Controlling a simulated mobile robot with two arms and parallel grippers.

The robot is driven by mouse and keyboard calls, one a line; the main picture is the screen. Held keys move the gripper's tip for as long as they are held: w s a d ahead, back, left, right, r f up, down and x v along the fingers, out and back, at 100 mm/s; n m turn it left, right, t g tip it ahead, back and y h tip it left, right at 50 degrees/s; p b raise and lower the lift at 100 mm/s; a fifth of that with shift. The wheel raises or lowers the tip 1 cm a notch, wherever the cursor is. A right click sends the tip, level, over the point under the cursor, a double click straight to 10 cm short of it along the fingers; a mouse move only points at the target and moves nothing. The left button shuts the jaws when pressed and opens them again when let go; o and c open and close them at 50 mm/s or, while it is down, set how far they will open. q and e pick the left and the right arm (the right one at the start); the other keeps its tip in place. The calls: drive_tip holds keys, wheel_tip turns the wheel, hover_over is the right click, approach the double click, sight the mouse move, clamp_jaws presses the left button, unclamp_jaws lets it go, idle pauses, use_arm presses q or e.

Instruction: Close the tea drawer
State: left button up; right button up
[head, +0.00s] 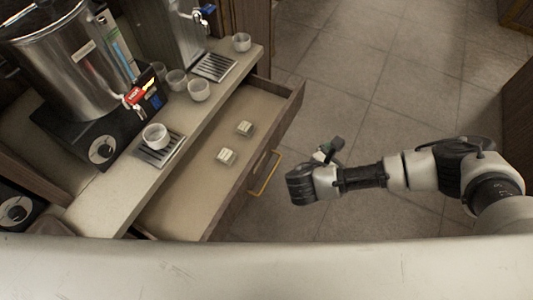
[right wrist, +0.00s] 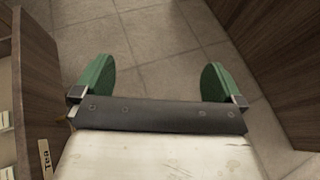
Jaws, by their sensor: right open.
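The tea drawer (head: 183,187) stands pulled out from under the counter, with its inside showing. Two small pale items (head: 245,128) (head: 227,156) lie on its bottom. Its wooden front has a brass handle (head: 264,173). In the right wrist view the drawer front (right wrist: 38,90) is at the left, with a "Tea" label (right wrist: 45,158). My right gripper (head: 328,150) is over the floor to the right of the drawer front, apart from the handle. Its green fingers (right wrist: 156,82) are spread wide with only floor between them. My left gripper is not in view.
The counter (head: 110,200) holds a metal urn (head: 70,65) with a red tap, another dispenser (head: 180,40), drip trays (head: 213,67) and several white cups (head: 199,90). The tiled floor (head: 400,90) right of the drawer is clear. A wooden panel (right wrist: 268,50) stands at the right in the wrist view.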

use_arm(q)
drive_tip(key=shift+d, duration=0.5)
use_arm(e)
drive_tip(key=shift+c, duration=0.4)
